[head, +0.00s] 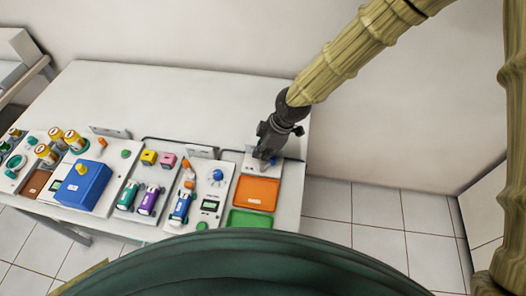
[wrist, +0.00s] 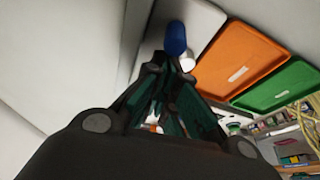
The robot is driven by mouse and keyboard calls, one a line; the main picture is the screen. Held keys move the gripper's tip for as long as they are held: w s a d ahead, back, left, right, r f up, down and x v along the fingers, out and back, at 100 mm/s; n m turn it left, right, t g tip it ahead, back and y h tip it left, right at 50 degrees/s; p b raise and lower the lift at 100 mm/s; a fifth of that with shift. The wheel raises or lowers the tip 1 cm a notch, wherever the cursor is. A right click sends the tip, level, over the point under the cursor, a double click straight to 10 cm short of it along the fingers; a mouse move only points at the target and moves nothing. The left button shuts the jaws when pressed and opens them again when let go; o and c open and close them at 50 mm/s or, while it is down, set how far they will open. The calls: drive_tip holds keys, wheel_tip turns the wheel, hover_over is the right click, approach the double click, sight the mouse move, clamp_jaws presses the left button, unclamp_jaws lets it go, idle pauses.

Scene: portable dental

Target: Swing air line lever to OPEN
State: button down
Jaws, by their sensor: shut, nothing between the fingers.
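My gripper (head: 264,158) is shut and empty, pointing down over a small pale panel (head: 249,163) at the table's back right corner. In the wrist view my gripper (wrist: 168,68) has its fingers together just by a blue rounded piece (wrist: 176,38) and a short white cylinder (wrist: 187,62) on the panel. The blue piece looks like the air line lever's handle, but I cannot be sure. The fingers hide part of this area, so I cannot tell whether they touch it. The OPEN marking cannot be read.
An orange tray (head: 257,192) and a green tray (head: 249,219) lie in front of the panel. A dark line (head: 228,150) runs along the table's back. Several coloured instruments and a blue box (head: 83,186) stand to the left. The table's back left is bare.

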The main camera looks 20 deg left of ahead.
drive_tip(key=shift+s+a, duration=0.1)
drive_tip(key=shift+s+a, duration=0.5)
drive_tip(key=a, duration=0.3)
drive_tip(key=shift+s+a, duration=0.15)
drive_tip(key=shift+a+r, duration=0.1)
drive_tip(key=shift+a, duration=0.2)
drive_tip(key=b+v, duration=0.2)
drive_tip(key=v, duration=0.7)
drive_tip(key=shift+s+d+r, duration=0.15)
drive_tip(key=shift+d+r, duration=0.05)
drive_tip(key=shift+r, duration=0.15)
